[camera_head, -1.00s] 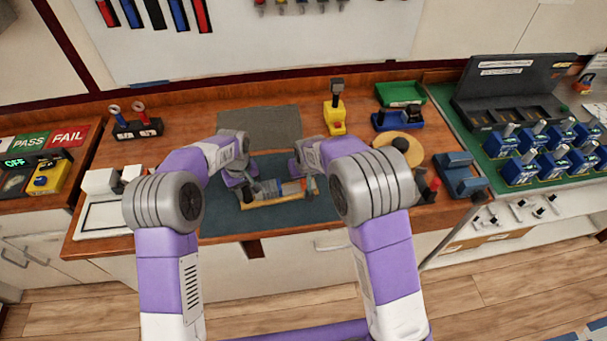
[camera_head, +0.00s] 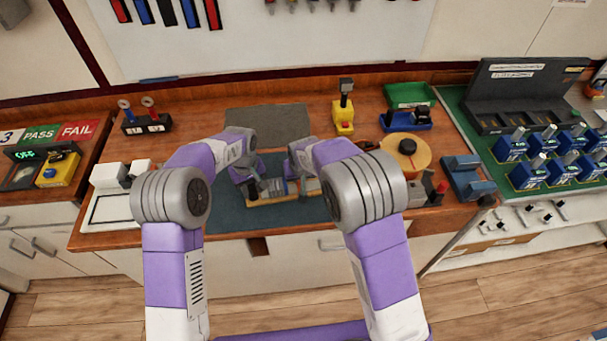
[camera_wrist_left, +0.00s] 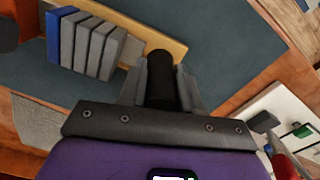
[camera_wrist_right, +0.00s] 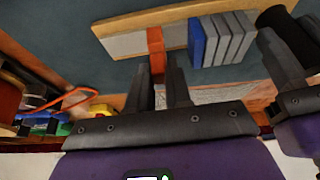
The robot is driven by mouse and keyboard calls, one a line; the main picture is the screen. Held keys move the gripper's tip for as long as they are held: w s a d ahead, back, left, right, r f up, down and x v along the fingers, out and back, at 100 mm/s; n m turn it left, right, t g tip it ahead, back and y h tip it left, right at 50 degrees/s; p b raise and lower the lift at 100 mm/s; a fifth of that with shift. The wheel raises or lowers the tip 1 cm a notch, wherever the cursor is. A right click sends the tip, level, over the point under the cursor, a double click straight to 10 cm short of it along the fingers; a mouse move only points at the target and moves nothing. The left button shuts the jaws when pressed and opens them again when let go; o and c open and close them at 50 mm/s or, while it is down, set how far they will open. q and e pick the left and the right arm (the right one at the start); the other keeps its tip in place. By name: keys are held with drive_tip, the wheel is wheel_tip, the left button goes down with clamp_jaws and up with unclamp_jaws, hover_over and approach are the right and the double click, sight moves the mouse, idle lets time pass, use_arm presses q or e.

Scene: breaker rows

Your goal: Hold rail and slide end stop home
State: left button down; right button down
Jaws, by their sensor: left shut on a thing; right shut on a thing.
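The rail assembly lies on the blue-grey mat: a grey rail (camera_wrist_right: 125,45) in a pale wooden holder (camera_wrist_right: 190,8), with one blue and several grey breakers (camera_wrist_right: 225,38) side by side. My left gripper (camera_head: 256,190) is shut on a black cylindrical grip (camera_wrist_left: 160,80) at one end of the rail, beside the grey breakers. My right gripper (camera_wrist_right: 158,70) is shut on the orange end stop (camera_wrist_right: 155,40), which sits across the rail. A short bare stretch of rail shows between the end stop and the blue breaker. In the head view my right forearm hides part of the right gripper.
A yellow device (camera_head: 343,122) and a green tray (camera_head: 408,95) stand at the back. A round wooden disc (camera_head: 422,152) and blue-grey blocks (camera_head: 462,178) lie to the right. A white tray (camera_head: 108,208) is at the left. The mat's front (camera_head: 225,222) is clear.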

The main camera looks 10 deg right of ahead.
drive_tip(key=c, duration=1)
unclamp_jaws()
drive_tip(key=shift+c, duration=0.2)
drive_tip(key=v, duration=1.2)
drive_tip(key=shift+w, duration=0.1)
